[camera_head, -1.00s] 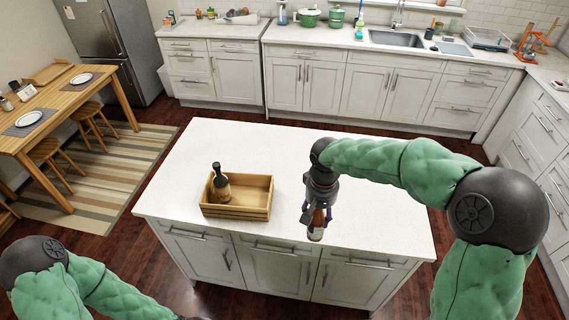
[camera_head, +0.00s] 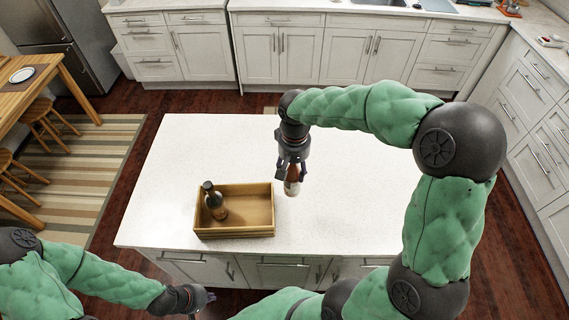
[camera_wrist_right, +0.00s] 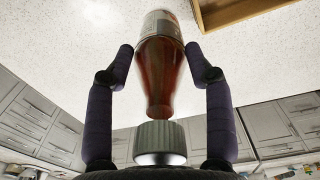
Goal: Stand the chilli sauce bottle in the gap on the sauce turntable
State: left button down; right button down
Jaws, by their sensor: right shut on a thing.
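The chilli sauce bottle (camera_head: 292,184) has red-brown sauce, a pale label and a grey cap. My right gripper (camera_head: 292,170) is shut on it from above, above the white island top. In the right wrist view the bottle (camera_wrist_right: 160,72) lies between the two fingers, cap towards my wrist. Whether its base touches the worktop is unclear. My left gripper (camera_head: 208,297) is low at the island's front, its fingers small and unclear. I see no turntable; a wooden tray (camera_head: 254,230) holding a dark bottle (camera_head: 216,205) sits left of my right gripper.
The white island top (camera_head: 180,150) is clear behind the tray and to the right. The tray's raised walls stand close to the held bottle, and its edge (camera_wrist_right: 240,12) shows at the upper right of the wrist view. Cabinets line the back.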

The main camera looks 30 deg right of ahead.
jog(key=w+d+f, duration=0.9)
jog(key=d+f, duration=0.1)
jog(key=f, duration=0.2)
jog(key=shift+w+f+p, duration=0.35)
jog(key=shift+f, duration=0.05)
jog(key=shift+f, duration=0.2)
jog(key=shift+c, duration=2.3)
grip_release()
